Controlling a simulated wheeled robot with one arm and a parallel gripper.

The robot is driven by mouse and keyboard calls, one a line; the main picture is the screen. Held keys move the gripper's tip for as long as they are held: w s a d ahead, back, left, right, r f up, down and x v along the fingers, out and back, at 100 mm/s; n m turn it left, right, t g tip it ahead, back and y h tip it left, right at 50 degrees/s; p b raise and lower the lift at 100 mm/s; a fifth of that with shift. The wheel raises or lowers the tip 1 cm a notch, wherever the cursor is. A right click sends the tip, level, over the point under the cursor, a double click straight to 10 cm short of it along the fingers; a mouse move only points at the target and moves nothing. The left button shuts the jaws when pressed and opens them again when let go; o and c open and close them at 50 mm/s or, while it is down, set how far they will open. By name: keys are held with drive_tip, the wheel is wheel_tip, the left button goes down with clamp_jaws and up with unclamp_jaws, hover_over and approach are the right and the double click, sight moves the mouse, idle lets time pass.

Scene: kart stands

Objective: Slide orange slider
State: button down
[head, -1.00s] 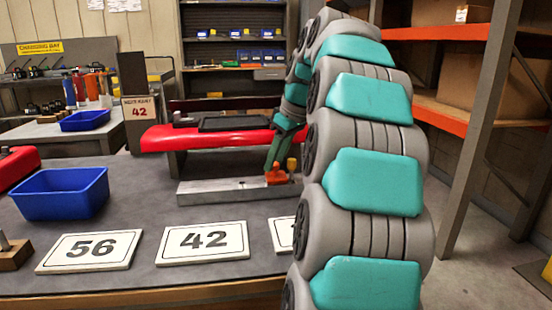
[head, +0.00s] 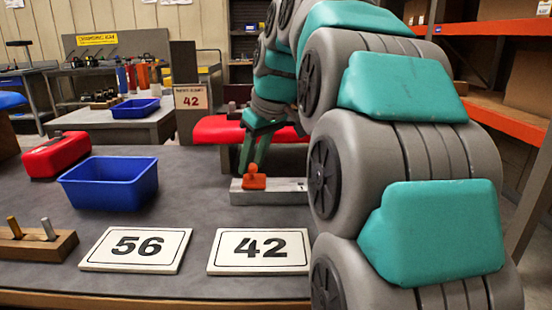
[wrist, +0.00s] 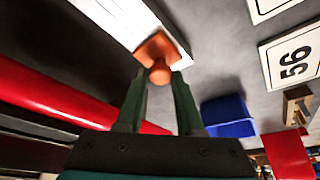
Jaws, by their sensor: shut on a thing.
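The orange slider (head: 254,180) sits on a pale metal rail (head: 284,192), close to the rail's left end. My gripper (head: 253,166) reaches down to it with dark green fingers. In the wrist view, the slider (wrist: 157,48) has a square base and a round knob. My gripper's fingers (wrist: 160,82) are on either side of the knob and shut on it. The rail (wrist: 125,22) runs away to the upper left in the wrist view. My arm hides the rail's right end in the head view.
Cards "56" (head: 135,249) and "42" (head: 261,251) lie in front of the rail. A blue bin (head: 112,184), a red block (head: 56,156) and a wooden peg block (head: 35,242) are to the left. A red kart part (head: 218,131) stands behind the rail.

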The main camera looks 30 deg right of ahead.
sight(256, 184)
drive_tip(key=shift+w+a, duration=0.25)
drive_tip(key=shift+a, duration=0.1)
drive_tip(key=c, duration=0.5)
unclamp_jaws()
drive_tip(key=shift+a, duration=0.1)
drive_tip(key=shift+c, duration=0.2)
drive_tip(key=shift+r, duration=0.15)
drive_tip(key=v, duration=0.7)
drive_tip(key=shift+r, duration=0.25)
drive_tip(key=shift+s, duration=0.2)
